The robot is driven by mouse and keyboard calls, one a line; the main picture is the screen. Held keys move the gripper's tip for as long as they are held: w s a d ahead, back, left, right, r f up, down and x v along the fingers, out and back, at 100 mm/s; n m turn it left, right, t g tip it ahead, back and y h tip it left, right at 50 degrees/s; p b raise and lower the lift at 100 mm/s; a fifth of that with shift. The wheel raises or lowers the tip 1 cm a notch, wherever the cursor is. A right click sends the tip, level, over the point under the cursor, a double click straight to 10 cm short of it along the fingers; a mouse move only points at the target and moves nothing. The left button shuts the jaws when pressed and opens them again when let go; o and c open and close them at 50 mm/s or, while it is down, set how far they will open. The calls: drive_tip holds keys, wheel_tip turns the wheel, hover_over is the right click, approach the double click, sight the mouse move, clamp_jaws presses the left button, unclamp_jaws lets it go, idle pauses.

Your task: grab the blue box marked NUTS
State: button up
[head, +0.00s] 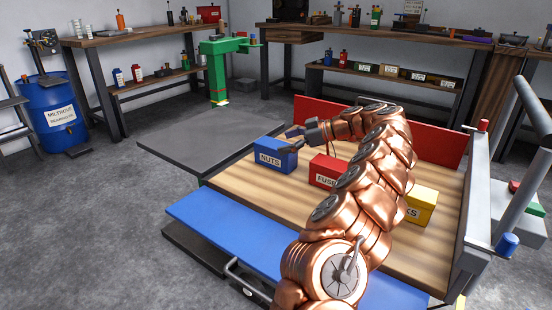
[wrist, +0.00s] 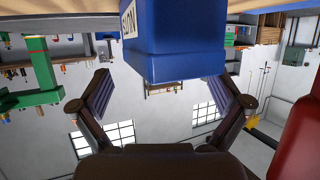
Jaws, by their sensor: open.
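The blue box (head: 274,158) with a white NUTS label stands upright on the wooden bed of the cart, near its left edge. My gripper (head: 291,140) is open and empty at the upper right of the box in the head view. In the wrist view, which looks upside down, the blue box (wrist: 172,45) hangs from the top edge with part of its label showing. The spread fingers of my gripper (wrist: 160,80) stand to either side of it.
A red box (head: 325,170), labelled FUSE as far as I see, stands close to the right. My arm partly hides it and a yellow box (head: 422,204). A red side panel (head: 438,137) closes the cart's back. A grey flap (head: 205,140) lies bare at left.

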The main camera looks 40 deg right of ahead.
drive_tip(key=shift+x, duration=1.1)
drive_tip(key=shift+c, duration=0.3)
drive_tip(key=shift+f, duration=0.15)
drive_tip(key=c, duration=1.8)
